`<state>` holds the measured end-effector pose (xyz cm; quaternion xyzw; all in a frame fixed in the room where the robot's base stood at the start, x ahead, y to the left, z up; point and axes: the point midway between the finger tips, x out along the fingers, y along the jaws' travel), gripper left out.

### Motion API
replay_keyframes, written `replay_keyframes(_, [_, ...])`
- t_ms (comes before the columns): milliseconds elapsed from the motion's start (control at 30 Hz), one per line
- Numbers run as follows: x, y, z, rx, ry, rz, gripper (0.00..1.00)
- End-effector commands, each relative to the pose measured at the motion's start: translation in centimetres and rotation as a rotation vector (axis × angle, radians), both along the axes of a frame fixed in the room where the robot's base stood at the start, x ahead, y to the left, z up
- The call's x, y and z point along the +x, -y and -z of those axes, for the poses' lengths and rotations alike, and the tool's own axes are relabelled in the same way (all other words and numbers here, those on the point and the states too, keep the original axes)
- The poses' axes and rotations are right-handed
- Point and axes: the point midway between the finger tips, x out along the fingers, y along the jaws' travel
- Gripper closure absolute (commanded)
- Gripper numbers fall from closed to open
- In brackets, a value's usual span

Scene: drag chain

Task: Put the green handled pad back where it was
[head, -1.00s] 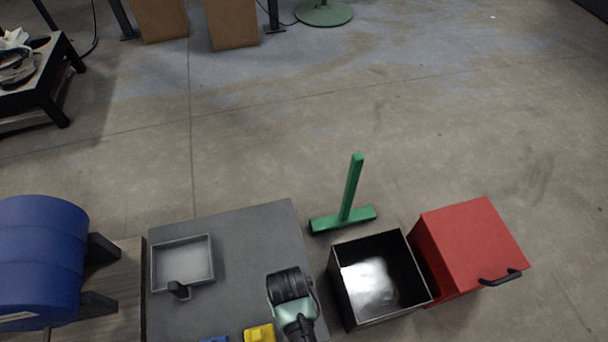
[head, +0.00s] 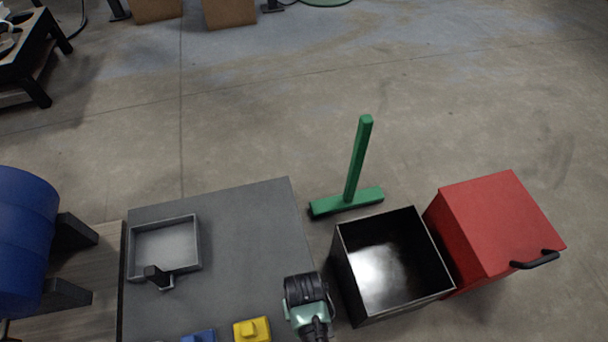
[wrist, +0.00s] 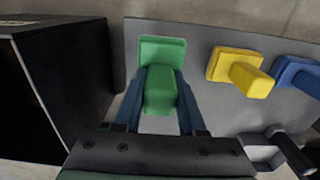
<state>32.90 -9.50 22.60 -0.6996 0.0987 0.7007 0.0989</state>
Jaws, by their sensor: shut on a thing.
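The green handled pad (wrist: 162,50) shows in the wrist view, a green plate with a block handle (wrist: 160,90). My gripper (wrist: 160,98) is shut on the handle, one blue-grey finger on each side. The plate is over the grey tabletop (wrist: 206,95), in line with the yellow pad; I cannot tell whether it touches. In the head view my wrist is above the table's right edge and the green pad is hidden. The yellow handled pad (head: 252,329) and the blue handled pad (head: 199,336) lie on the table to the left.
An open black bin (head: 342,262) stands right of the table, close to my wrist. A red box (head: 490,222) with a black handle is beyond it. A green T-shaped stand (head: 357,165) is behind the bin. A grey tray (head: 133,252) sits on the table's left.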

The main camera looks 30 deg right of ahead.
Motion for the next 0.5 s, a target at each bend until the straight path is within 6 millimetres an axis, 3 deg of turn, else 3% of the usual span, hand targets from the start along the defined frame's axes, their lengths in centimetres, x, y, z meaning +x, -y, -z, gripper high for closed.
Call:
replay_keyframes(333, [0.0,0.0,4.1,0.0,0.001,0.0,1.0])
replay_keyframes(500, [0.1,0.0,4.2,-0.001,0.002,0.0,1.0])
